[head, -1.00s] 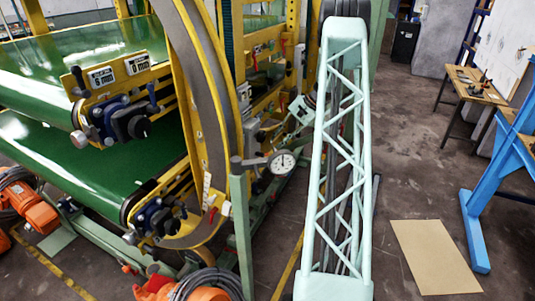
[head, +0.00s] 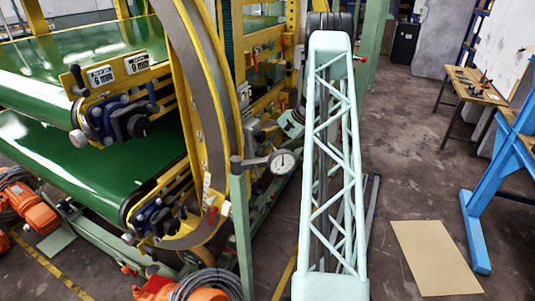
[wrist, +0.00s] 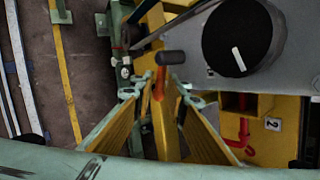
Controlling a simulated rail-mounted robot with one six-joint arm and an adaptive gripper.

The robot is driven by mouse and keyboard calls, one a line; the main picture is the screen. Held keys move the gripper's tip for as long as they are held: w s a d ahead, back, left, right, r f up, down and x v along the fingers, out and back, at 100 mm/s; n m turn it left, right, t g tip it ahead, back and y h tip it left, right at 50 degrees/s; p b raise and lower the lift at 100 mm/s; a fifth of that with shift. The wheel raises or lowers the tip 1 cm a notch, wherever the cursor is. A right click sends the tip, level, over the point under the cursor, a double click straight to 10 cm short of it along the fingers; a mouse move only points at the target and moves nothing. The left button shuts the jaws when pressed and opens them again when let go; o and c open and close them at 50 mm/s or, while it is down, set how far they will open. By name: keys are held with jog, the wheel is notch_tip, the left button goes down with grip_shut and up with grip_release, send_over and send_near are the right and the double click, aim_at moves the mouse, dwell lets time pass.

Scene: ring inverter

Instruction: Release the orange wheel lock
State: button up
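An orange lever-like part (wrist: 158,84), which looks like the wheel lock, shows in the wrist view, in front of a yellow beam. My gripper (wrist: 167,88) has its two ribbed fingers apart, one on each side of this part. I cannot tell whether either finger touches it. A large black round knob (wrist: 244,38) with a white mark is at the upper right, on a grey plate. In the head view my arm reaches toward the yellow ring frame (head: 213,85), and the gripper itself is hidden behind it.
A short black handle (wrist: 172,57) lies just beyond the fingertips. A red bent part (wrist: 243,135) is right of them. Green conveyor belts (head: 70,160) fill the left; the floor (head: 410,160) at right is mostly clear.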

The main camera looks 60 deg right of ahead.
jog(key=shift+c, duration=0.4)
grip_shut()
jog(key=shift+r+n+h+b, duration=0.3)
jog(key=shift+h+b, duration=0.4)
jog(key=shift+b, duration=1.25)
jog(key=shift+o, duration=0.4)
grip_release()
jog(key=shift+s+r, duration=0.1)
jog(key=shift+r, duration=0.05)
jog(key=v, duration=1.1)
jog(key=shift+s+r, duration=0.25)
